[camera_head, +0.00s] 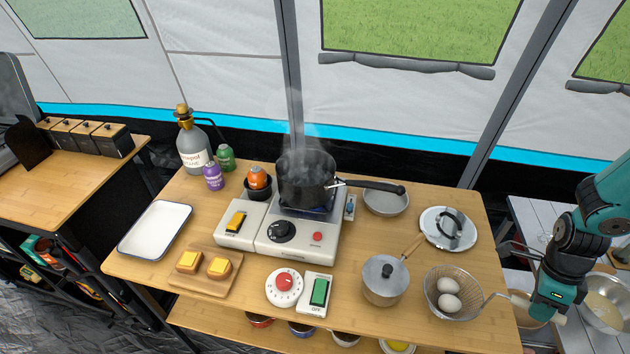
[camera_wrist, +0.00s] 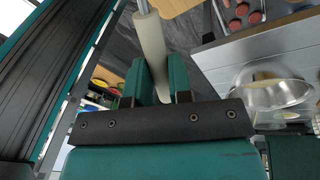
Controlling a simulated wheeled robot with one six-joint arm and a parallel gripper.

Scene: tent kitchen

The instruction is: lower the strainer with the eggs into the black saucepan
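The wire strainer (camera_head: 432,305) is at the table's front right, with two white eggs (camera_head: 449,294) inside. Its handle points right, past the table edge, to my gripper (camera_head: 549,305). In the wrist view the pale handle (camera_wrist: 151,42) runs between the two fingers of my gripper (camera_wrist: 160,78), which are closed around it. I cannot tell whether the basket touches the tabletop. The black saucepan (camera_head: 306,184) stands on the stove at the table's back middle, steaming, its handle pointing right. Its inside is partly hidden by steam.
A small lidded pot (camera_head: 383,287) stands just left of the strainer. A plate with a dark curved item (camera_head: 431,219) and a grey shallow pan (camera_head: 386,204) lie behind. The stove (camera_head: 262,238), timer (camera_head: 284,287) and green switch (camera_head: 319,292) fill the middle.

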